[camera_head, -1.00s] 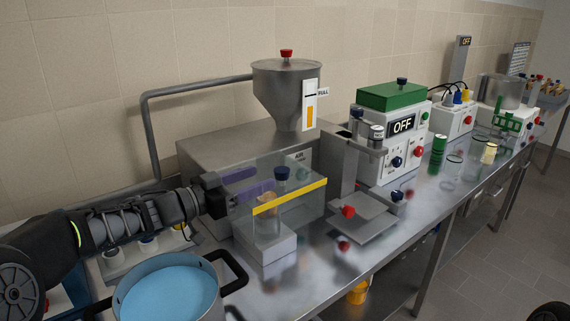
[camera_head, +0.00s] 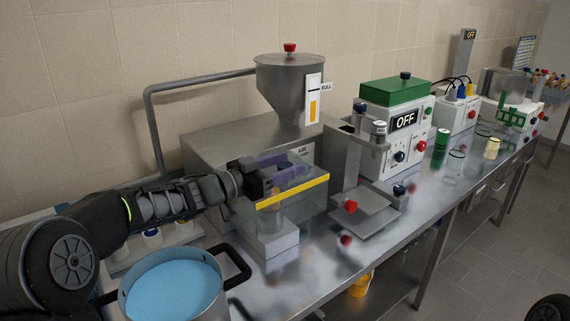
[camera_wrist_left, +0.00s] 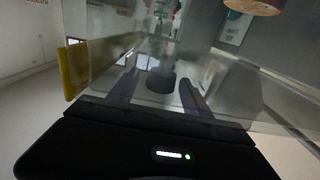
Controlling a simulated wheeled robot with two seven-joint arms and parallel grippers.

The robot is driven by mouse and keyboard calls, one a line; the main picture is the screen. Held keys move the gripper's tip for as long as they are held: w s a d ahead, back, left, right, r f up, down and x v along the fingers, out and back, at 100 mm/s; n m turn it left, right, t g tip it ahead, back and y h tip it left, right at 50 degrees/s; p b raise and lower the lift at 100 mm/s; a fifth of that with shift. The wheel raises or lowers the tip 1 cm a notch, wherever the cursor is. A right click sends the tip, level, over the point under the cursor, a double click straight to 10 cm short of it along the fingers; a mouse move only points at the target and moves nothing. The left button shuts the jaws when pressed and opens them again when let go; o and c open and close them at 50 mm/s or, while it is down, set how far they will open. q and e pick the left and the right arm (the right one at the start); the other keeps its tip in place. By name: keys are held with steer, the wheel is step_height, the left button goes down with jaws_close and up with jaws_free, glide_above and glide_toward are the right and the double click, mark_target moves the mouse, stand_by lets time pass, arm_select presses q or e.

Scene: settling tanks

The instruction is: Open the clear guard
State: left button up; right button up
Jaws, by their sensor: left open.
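The clear guard (camera_head: 292,191) is a see-through box with a yellow front edge, around the space under the steel hopper. It appears closed. Its yellow strip also shows at the left of the left wrist view (camera_wrist_left: 73,70). My left gripper (camera_head: 297,164) is at the guard's top, with its two purplish fingers apart. A dark round knob (camera_wrist_left: 160,82) shows between the fingers in the left wrist view; whether they touch it I cannot tell. In the head view the gripper mostly hides the knob. My right gripper is not in view.
A steel hopper (camera_head: 290,85) stands behind the guard. A pot of blue liquid (camera_head: 172,292) is at the front left, below my left arm.

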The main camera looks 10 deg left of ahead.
arm_select(q)
jaws_close()
stand_by(0.6)
stand_by(0.8)
